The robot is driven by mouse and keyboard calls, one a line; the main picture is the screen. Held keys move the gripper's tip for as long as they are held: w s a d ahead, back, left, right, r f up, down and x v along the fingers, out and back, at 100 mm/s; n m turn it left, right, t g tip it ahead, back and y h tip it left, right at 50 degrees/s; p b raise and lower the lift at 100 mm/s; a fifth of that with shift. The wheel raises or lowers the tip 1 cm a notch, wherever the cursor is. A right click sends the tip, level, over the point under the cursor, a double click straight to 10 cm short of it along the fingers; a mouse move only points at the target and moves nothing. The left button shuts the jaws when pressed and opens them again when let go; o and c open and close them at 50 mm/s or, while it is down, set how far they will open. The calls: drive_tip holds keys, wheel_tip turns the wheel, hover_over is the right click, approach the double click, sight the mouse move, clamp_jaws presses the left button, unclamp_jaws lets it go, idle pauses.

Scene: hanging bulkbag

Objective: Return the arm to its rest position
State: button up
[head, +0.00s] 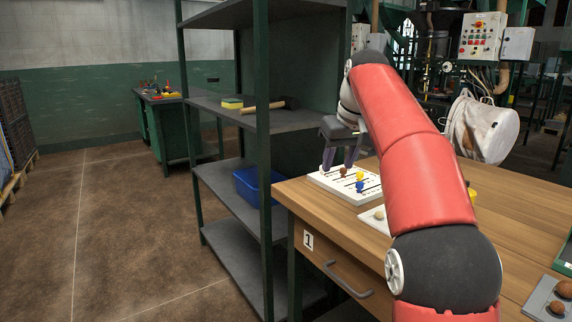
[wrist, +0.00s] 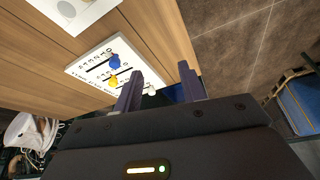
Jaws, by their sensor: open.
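My gripper (head: 340,158) is at the far left end of the wooden workbench (head: 505,205), above or just behind a white board (head: 330,180). My red and black arm reaches out to it across the bench. In the wrist view the two purple-grey fingers of my gripper (wrist: 160,88) stand apart with nothing between them. The white board also shows in the wrist view (wrist: 90,68), with printed rows, a blue peg (wrist: 113,61) and a yellow peg (wrist: 113,78). A brown ball (head: 343,172) shows by the fingertips in the head view; I cannot tell whether it touches them.
A dark metal shelf rack (head: 262,110) stands close left of the bench, holding a hammer (head: 265,105), a yellow sponge (head: 232,103) and a blue bin (head: 250,186). A white bag (head: 482,128) hangs behind the bench. A grey tray (head: 535,297) with brown balls lies at right.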

drive_tip(key=s+d+f+m, duration=0.1)
drive_tip(key=s+f, duration=0.2)
drive_tip(key=s, duration=0.6)
drive_tip(key=s+d+f+m, duration=0.1)
drive_tip(key=s+d+f, duration=0.15)
drive_tip(key=s, duration=0.65)
drive_tip(key=s+f+m+t+h, duration=0.1)
drive_tip(key=s+f, duration=1.4)
drive_tip(key=shift+s+f+m, duration=0.25)
drive_tip(key=shift+f+m, duration=0.15)
